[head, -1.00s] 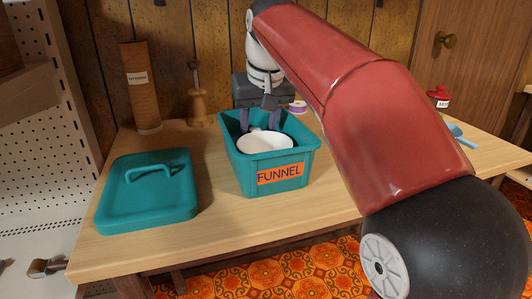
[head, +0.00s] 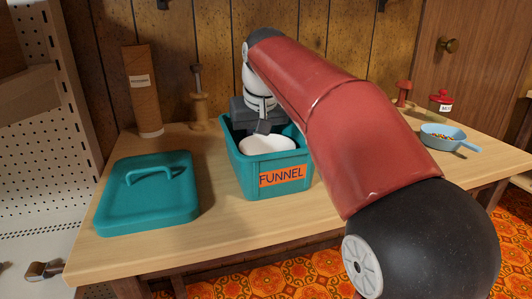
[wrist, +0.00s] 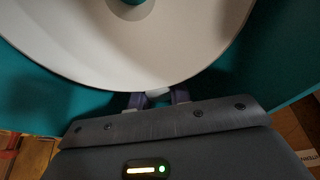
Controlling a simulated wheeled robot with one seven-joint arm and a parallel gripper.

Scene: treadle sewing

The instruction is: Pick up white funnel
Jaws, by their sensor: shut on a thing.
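The white funnel (head: 270,144) sits inside the teal bin (head: 242,178) with the orange FUNNEL label. Its wide mouth faces up, and it fills much of the wrist view (wrist: 120,40). My gripper (wrist: 158,98) is down at the bin's back, its two fingers shut on a small white part at the funnel's rim. In the head view the fingertips are hidden behind the bin and funnel. The funnel's spout is hidden in the bin.
The teal lid (head: 148,190) lies on the wooden table (head: 222,225) left of the bin. A cardboard tube (head: 144,92) and a wooden spool stand (head: 199,110) stand behind. A blue scoop with colourful bits (head: 442,137) and a red-lidded jar (head: 440,102) are at right.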

